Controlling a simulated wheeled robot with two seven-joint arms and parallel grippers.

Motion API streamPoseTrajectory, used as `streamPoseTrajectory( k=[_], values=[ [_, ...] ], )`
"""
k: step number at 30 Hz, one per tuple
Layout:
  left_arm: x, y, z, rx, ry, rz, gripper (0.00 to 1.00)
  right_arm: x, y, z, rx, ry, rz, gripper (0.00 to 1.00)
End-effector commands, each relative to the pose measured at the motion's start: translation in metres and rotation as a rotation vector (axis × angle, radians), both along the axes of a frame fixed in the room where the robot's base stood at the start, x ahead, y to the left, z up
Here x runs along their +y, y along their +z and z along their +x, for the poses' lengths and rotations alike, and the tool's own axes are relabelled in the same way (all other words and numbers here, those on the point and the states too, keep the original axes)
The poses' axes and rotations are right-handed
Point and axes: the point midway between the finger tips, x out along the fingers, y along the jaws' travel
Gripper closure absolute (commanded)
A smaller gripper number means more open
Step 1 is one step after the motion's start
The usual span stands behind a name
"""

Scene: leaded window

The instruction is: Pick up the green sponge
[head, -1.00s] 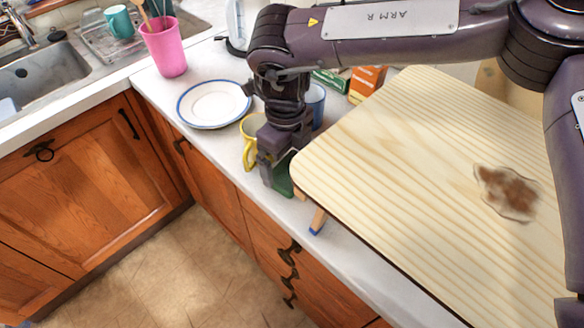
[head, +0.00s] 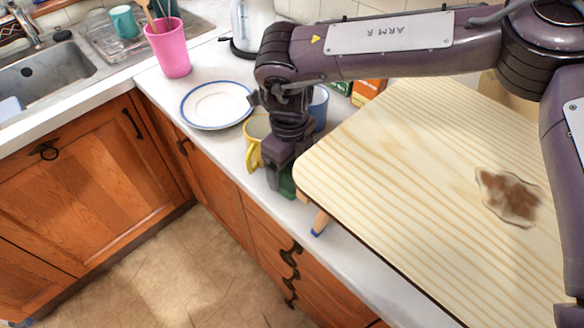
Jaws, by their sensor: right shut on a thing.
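The green sponge (head: 287,187) shows only as a small green patch on the counter side of the wooden board, at the board's near left corner. My right gripper (head: 281,182) points down over it and is shut on it. The gripper and the board's edge hide most of the sponge, so I cannot tell whether it still touches the counter. My left gripper is not in view.
A yellow mug (head: 254,150) and a blue mug (head: 319,104) stand close to the gripper. The raised wooden board (head: 400,170), bearing a brown stain (head: 508,196), lies right beside it. A white plate (head: 217,104) and a pink holder (head: 169,52) stand farther left.

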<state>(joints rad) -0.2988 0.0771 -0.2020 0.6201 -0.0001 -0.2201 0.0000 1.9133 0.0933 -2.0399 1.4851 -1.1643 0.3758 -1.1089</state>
Motion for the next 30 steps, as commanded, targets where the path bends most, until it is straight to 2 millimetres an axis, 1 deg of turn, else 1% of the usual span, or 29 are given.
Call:
streamPoseTrajectory(
  k=[5,8,11,17,21,24,27,30],
  values=[
    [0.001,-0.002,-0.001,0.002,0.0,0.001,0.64,0.0,0.008,0.001,-0.001,0.0,0.002,0.36],
    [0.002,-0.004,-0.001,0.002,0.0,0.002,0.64,0.0,0.019,0.001,-0.003,0.0,0.002,0.36],
    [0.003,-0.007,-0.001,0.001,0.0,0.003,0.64,0.0,0.036,0.001,-0.003,-0.001,0.001,0.36],
    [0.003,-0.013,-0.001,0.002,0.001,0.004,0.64,0.0,0.085,0.001,-0.006,-0.002,0.002,0.36],
    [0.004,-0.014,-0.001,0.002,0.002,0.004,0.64,0.001,0.121,0.001,-0.005,-0.001,0.002,0.36],
    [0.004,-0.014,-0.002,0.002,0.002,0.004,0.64,0.001,0.144,0.001,-0.004,-0.001,0.002,0.36],
    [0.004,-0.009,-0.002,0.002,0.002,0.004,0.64,0.0,0.166,0.001,-0.004,0.0,-0.001,0.36],
    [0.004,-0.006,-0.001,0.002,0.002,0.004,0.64,0.0,0.181,0.001,-0.004,-0.001,-0.002,0.36]
  ],
)
